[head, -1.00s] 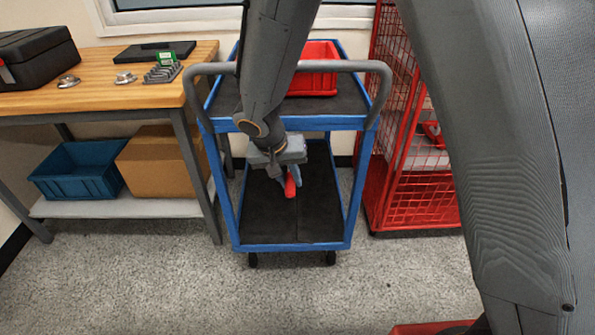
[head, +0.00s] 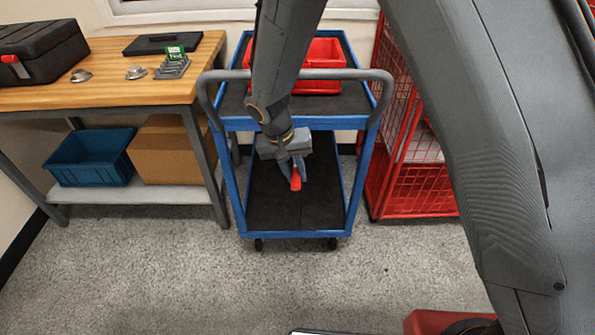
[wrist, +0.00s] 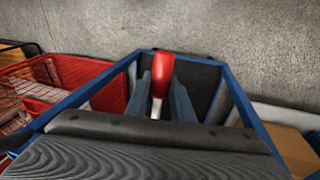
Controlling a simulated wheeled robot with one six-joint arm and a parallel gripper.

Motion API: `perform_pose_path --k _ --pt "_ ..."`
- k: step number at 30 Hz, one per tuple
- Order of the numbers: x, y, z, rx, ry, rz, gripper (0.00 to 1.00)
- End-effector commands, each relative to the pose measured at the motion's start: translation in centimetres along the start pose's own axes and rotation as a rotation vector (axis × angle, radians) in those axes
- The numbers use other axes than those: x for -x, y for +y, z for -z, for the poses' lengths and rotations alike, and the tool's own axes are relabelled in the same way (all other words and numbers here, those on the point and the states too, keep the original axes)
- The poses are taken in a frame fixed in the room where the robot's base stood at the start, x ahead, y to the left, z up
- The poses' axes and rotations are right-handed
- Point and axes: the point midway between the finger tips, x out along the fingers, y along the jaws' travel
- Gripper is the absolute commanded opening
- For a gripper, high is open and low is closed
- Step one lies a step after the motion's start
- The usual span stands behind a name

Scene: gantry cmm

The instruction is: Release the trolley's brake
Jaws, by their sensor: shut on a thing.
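The trolley has a blue frame (head: 290,233), a grey push handle (head: 335,74) and two dark shelves. The brake lever shows as a red grip (head: 296,181) in front of the lower shelf. In the wrist view the red grip (wrist: 163,66) tops a pale shaft between the fingers. My gripper (head: 298,174) is shut on the brake lever, below the upper shelf's front edge. It also shows in the wrist view (wrist: 162,88), with one finger on each side of the lever. The lever's lower end is hidden.
A red bin (head: 318,80) stands on the trolley's upper shelf. A red mesh cage (head: 415,190) stands close on the right. A wooden workbench (head: 110,97) with a black case (head: 42,55) stands on the left. The floor in front is clear.

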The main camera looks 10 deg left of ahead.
Motion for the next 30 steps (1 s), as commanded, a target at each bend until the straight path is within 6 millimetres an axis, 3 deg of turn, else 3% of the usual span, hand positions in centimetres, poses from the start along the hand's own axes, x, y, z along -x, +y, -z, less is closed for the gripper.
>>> perform_pose_path --k 2,3,6,17,30 --pt "0.2 0.1 0.3 -0.001 0.005 0.001 0.0" --pt "0.1 0.1 0.3 -0.001 0.005 0.001 0.24" --pt "0.1 0.0 0.2 -0.001 0.005 0.001 0.4" --pt "0.5 -0.1 0.1 0.001 0.003 0.001 0.4" --pt "6.8 0.0 0.2 -0.001 0.005 0.002 0.4"
